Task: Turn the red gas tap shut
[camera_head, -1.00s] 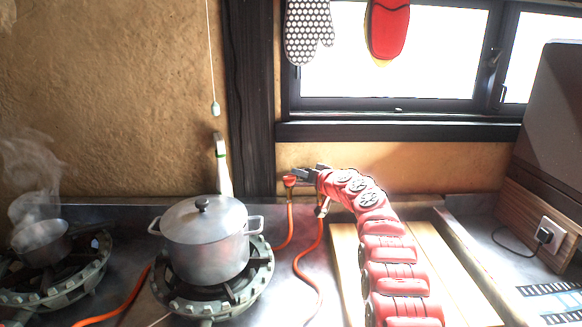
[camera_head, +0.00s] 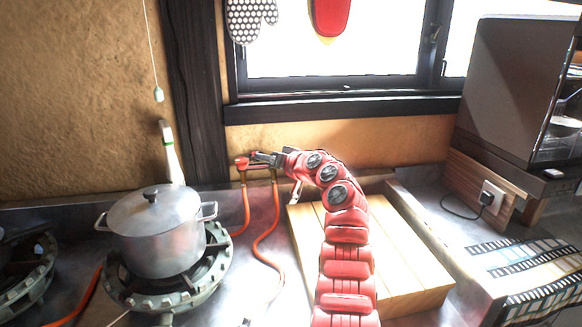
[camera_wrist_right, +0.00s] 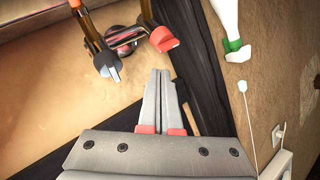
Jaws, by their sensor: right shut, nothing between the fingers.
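The red gas tap (camera_head: 242,163) is on the gas pipe fitting at the wall behind the counter. Its red handle (camera_wrist_right: 164,39) shows in the wrist view just beyond my fingertips, with a visible gap. A second tap with a dark grey handle (camera_wrist_right: 107,66) sits beside it on the same fitting. My right gripper (camera_head: 257,157) is beside the red tap in the head view and covers part of the fitting. In the wrist view its fingers (camera_wrist_right: 160,72) are closed together with nothing between them. My left gripper is in neither view.
A lidded pot (camera_head: 157,235) stands on a gas burner (camera_head: 170,293) to the left. An orange hose (camera_head: 270,245) hangs from the fitting. A wooden board (camera_head: 400,262) lies under my right arm. A white bottle (camera_head: 171,160) stands at the wall.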

